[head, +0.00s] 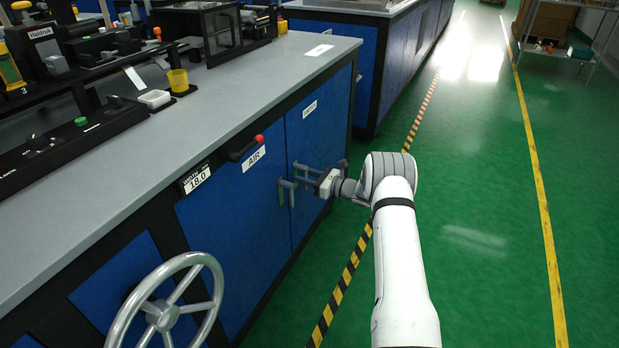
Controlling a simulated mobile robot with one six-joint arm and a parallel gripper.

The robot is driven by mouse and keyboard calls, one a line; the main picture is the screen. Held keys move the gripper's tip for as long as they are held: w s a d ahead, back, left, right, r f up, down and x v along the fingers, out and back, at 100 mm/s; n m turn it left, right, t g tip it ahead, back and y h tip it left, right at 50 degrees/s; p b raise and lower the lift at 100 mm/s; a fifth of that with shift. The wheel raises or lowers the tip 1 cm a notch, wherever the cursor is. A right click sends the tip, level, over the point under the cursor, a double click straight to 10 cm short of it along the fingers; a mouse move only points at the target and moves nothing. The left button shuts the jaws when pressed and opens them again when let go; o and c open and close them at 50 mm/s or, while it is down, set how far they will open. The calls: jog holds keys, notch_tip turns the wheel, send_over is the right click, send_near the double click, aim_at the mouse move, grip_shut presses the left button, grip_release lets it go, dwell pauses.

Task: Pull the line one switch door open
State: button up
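The line one cabinet has two blue doors in its front, both looking closed: a left door (238,228) and a right door (335,112). The right door bears a small white label (309,109), too small to read, so I cannot confirm it is the switch door. Grey bar handles (285,193) stand near the seam between the doors. My gripper (308,178) is at these handles, reaching in from the right at the right door's side. Its fingers overlap the handle bars, so I cannot tell whether they are open or shut on one.
A red-knobbed lever (258,139) sits above the AIR label (254,158). A grey handwheel (166,312) stands out at the lower left. The grey worktop (235,100) carries machine parts. Green floor (480,230) to the right is clear, and another blue cabinet (398,50) stands beyond.

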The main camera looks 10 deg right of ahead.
jog(key=shift+c, duration=0.2)
grip_shut()
dwell(0.3)
